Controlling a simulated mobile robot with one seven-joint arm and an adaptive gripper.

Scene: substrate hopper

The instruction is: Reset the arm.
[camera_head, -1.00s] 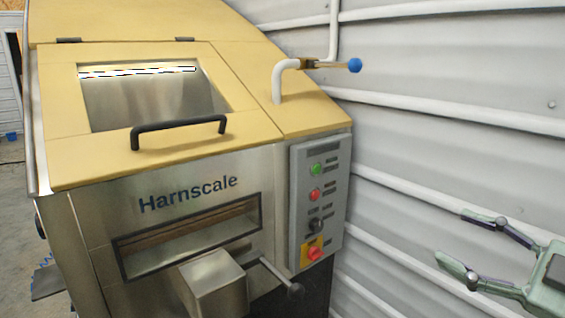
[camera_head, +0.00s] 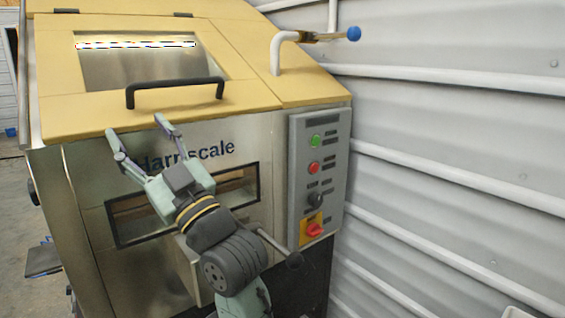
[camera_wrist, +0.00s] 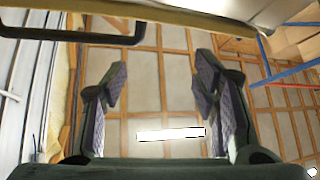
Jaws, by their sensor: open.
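My gripper (camera_head: 142,137) is open and empty, in front of the hopper's steel front at the left of the head view. Its fingers point up towards the edge of the yellow top and cover part of the "Harnscale" lettering. In the wrist view my gripper (camera_wrist: 160,95) shows two fingers well apart with nothing between them. The hopper lid (camera_head: 60,105) is shut, and its black handle (camera_head: 175,82) is above my fingertips. The handle also shows at the top left of the wrist view (camera_wrist: 60,35). I cannot tell the exact gap to the lid edge.
A grey control panel (camera_head: 318,190) with green, red and black controls and a red knob on yellow is right of my arm. A white pipe with a blue-ended lever (camera_head: 353,34) stands on top. A ribbed wall (camera_head: 460,150) closes the right side.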

